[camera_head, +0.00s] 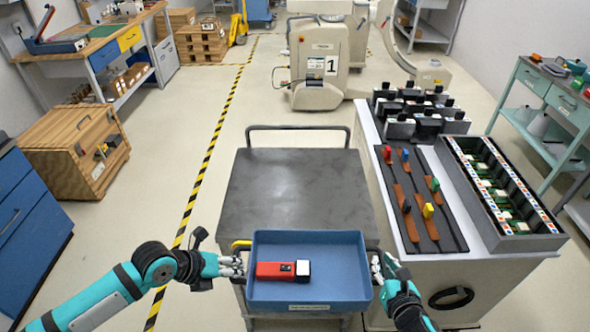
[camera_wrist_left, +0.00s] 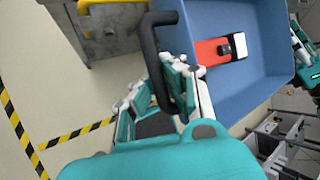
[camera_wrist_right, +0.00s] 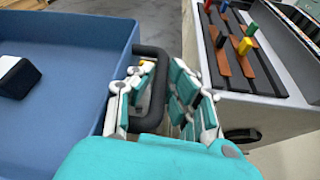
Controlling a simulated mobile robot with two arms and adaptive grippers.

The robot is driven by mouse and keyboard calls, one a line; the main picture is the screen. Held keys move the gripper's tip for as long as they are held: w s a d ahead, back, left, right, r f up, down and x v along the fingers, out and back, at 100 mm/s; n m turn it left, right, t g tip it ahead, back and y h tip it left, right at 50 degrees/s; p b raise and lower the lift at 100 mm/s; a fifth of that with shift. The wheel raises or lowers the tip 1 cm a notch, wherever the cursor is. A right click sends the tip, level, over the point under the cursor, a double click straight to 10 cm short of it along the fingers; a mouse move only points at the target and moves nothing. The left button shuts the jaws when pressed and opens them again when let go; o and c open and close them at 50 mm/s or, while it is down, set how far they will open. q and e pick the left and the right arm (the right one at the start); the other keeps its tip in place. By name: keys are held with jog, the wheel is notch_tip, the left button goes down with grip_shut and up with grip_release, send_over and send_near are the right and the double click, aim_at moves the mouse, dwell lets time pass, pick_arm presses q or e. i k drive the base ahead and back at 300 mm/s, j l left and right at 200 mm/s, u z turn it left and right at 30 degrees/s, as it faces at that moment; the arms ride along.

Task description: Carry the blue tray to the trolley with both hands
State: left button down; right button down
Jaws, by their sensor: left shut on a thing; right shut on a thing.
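The blue tray (camera_head: 340,278) is in front of me at the bottom middle of the head view. A red device with a white-and-black end (camera_head: 283,270) lies in it. My left gripper (camera_head: 232,265) is shut on the tray's left black handle (camera_wrist_left: 152,48). My right gripper (camera_head: 383,268) is shut on the right black handle (camera_wrist_right: 155,85). The grey-topped trolley (camera_head: 298,195) is straight ahead, its top bare. The tray overlaps the trolley's near edge in the head view; I cannot tell whether they touch.
A cart (camera_head: 455,268) with tools on strips, black devices and a grey bin stands close on the right. A wooden crate (camera_head: 75,150) and blue cabinet (camera_head: 25,225) are on the left. Open floor with a striped line (camera_head: 208,160) runs left of the trolley.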

aim_at(300, 193)
jog(key=i, duration=1.1)
